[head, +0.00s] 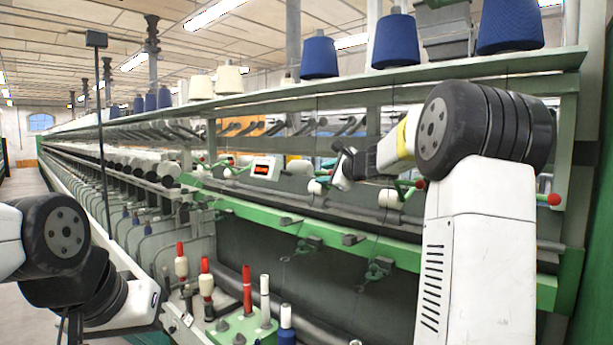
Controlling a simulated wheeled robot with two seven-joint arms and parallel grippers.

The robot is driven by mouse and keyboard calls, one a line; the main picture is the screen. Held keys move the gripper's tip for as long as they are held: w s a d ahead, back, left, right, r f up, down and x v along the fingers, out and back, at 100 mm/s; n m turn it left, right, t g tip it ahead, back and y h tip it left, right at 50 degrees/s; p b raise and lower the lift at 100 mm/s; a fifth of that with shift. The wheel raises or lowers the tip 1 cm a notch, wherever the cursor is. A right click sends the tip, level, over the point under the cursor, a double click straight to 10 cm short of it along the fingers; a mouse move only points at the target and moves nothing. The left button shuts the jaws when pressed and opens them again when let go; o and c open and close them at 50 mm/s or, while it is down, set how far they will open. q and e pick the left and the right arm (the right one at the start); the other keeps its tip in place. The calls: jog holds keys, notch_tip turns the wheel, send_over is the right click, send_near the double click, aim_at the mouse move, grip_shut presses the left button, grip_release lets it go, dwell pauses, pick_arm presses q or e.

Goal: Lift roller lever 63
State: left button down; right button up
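Several green roller levers with red ball ends stick out along the spinning frame. One lever (411,185) is just right of my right gripper, another (221,163) is farther left, and a red ball end (553,199) shows at far right. No number is readable, so I cannot tell which lever is 63. My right gripper (338,178) is small and dark, at the rollers in the middle of the head view. A white roller (318,187) is close beside it; I cannot tell whether they touch. Its fingers are too small to read. My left arm enters at lower left; its gripper is out of view.
A white box with an orange display (265,169) is left of my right gripper. A green rail (330,232) runs below the levers. Blue yarn cones (394,42) stand on the top shelf. Bobbins on pegs (247,290) stand low in front. An aisle (22,205) lies at left.

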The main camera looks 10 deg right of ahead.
jog(key=shift+x, duration=1.9)
grip_shut()
jog(key=shift+d+r, duration=0.1)
jog(key=shift+r, duration=0.1)
